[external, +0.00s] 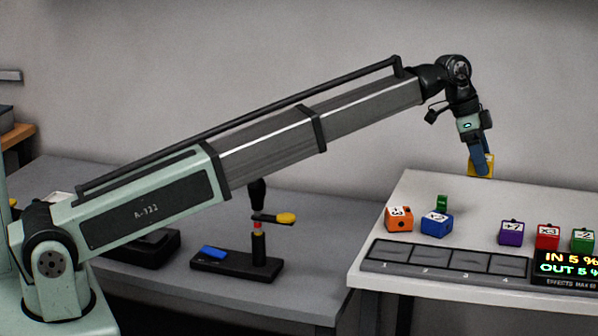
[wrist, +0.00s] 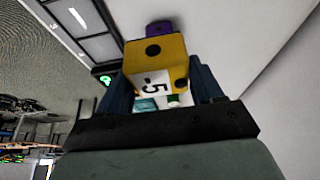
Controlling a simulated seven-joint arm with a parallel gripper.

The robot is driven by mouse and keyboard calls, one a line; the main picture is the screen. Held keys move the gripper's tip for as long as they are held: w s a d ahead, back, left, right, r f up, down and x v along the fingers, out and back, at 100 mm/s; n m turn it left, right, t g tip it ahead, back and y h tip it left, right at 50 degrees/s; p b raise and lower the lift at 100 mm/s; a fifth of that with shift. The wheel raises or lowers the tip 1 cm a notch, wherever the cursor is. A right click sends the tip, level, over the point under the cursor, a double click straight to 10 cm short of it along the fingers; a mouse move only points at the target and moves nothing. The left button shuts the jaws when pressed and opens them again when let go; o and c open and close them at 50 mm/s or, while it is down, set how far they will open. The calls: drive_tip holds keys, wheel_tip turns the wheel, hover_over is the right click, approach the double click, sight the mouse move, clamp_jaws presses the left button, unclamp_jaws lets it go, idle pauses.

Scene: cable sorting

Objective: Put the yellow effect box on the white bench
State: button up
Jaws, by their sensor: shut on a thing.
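The yellow effect box (external: 482,166) is between the fingers of my gripper (external: 478,163), at the back edge of the white bench (external: 455,186) in the external view. My gripper points down and is shut on it; the fingers partly cover the box. I cannot tell whether the box touches the bench top.
On the bench are an orange box (external: 399,218), a blue box (external: 437,224), a small green block (external: 441,202), and purple (external: 511,232), red (external: 547,236) and green (external: 583,239) boxes. A numbered slot panel (external: 445,259) and a display (external: 567,268) lie at the front. A lower grey table (external: 130,190) stands left.

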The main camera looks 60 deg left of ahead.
wheel_tip(320, 180, down, 15)
drive_tip(key=shift+d, duration=0.15)
idle(0.7)
drive_tip(key=shift+f, duration=0.1)
drive_tip(key=o, duration=1.2)
drive_tip(key=shift+c, duration=0.2)
drive_tip(key=v, duration=1.2)
